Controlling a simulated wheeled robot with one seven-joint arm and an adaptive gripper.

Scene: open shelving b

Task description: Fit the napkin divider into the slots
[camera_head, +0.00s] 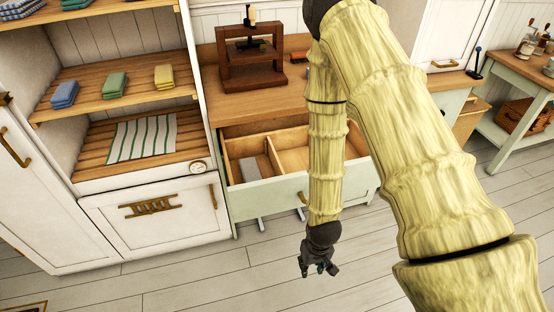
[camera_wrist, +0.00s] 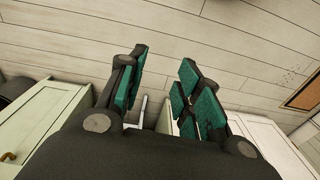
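The open drawer (camera_head: 270,198) has a pale green front and a light wood inside. A thin wooden board (camera_head: 275,155) runs front to back in it and splits the space; I cannot tell whether this is the napkin divider. A grey flat piece (camera_head: 249,168) lies in the left compartment. Slots are too small to make out. My forearm hides part of the drawer's right side. My gripper (camera_head: 319,268) hangs over the floor, in front of and below the drawer. In the wrist view my gripper (camera_wrist: 165,85) is open, its green-padded fingers apart with only floor between them.
A wooden press (camera_head: 250,62) stands on the counter (camera_head: 240,105) above the drawer. Folded blue, green (camera_head: 115,84) and yellow cloths lie on the left shelf, with a striped cloth (camera_head: 143,137) below. A side table (camera_head: 515,75) stands at right. The front floor (camera_head: 200,285) is clear.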

